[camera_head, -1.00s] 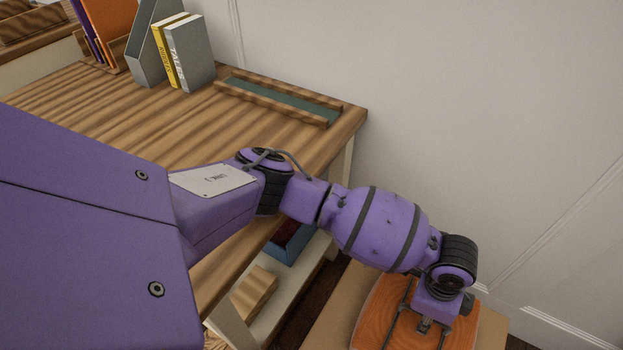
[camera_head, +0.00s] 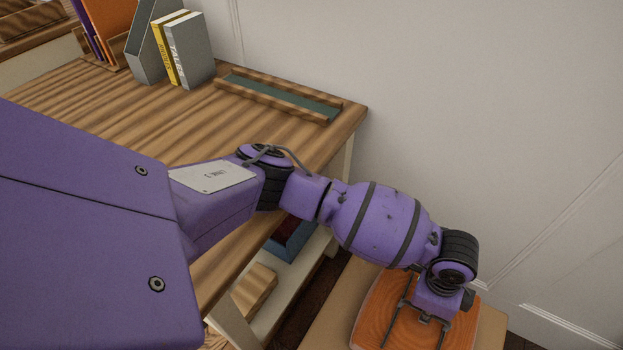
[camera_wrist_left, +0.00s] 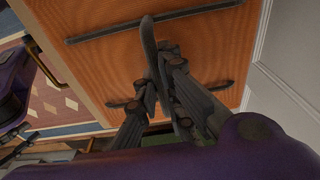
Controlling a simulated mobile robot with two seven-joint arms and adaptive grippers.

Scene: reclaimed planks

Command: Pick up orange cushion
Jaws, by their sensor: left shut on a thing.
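The orange cushion (camera_head: 375,305) lies at the lower right of the head view, over a tan wooden seat or stool top. Its surface shows a wavy grain-like pattern. The near end of the cushion is cut off by the frame edge. In the left wrist view the orange cushion (camera_wrist_left: 215,50) fills the upper middle, with the dark fingers of my left gripper across it. I cannot tell whether the cushion is clear of the seat.
A wooden desk (camera_head: 120,105) stands at the left with books (camera_head: 185,50) and a green-bottomed tray (camera_head: 280,95) on it. A blue box (camera_head: 292,242) sits on the shelf below. The seat (camera_head: 492,328) is close to the pale wall (camera_head: 480,90).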

